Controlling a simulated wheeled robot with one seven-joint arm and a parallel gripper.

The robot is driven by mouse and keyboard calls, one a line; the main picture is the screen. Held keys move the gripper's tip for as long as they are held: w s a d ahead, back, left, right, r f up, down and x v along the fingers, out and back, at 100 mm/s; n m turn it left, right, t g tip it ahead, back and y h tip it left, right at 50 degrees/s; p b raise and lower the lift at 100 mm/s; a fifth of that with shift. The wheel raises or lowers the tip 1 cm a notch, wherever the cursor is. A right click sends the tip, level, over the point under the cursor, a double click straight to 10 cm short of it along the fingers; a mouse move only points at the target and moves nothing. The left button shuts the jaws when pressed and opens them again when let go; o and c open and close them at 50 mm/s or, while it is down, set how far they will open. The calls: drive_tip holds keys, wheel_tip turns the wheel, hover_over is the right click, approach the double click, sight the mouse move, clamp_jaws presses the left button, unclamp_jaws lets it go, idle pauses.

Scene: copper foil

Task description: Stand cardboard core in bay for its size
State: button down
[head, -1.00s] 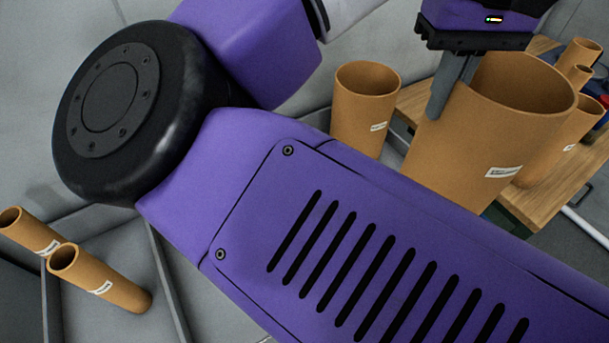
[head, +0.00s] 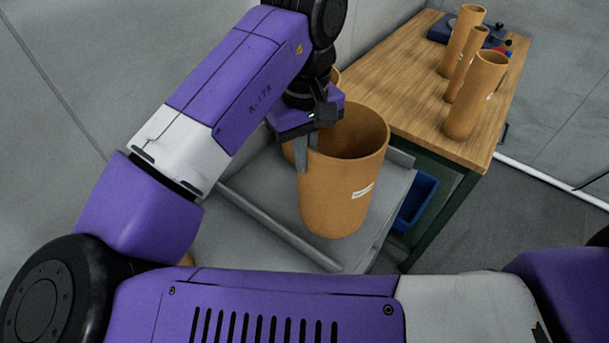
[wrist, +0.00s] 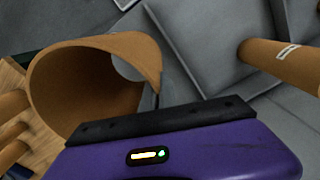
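A wide brown cardboard core (head: 340,200) with a white label is held upright, its open mouth facing up. My gripper (head: 304,150) grips the near-left part of its wall at the rim; one finger shows outside, and the other is hidden. In the wrist view the held core (wrist: 65,75) fills the left side, with its hollow inside visible. The core is over a grey rack (head: 275,225) with raised dividers; I cannot tell whether its bottom touches the floor of a bay. Another core (wrist: 280,62) stands in the grey rack in the wrist view.
A wooden table (head: 400,75) is at the right with a wide core (head: 475,95), a thin core (head: 460,62) and a taller core (head: 462,40). A blue device (head: 440,30) is at its back. A blue bin (head: 416,203) sits below. Another core (head: 335,77) shows partly behind my gripper.

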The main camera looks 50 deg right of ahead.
drive_tip(key=shift+f, duration=2.8)
drive_tip(key=c, duration=1.7)
unclamp_jaws()
wheel_tip(320, 180, up, 12)
drive_tip(key=shift+r, duration=0.2)
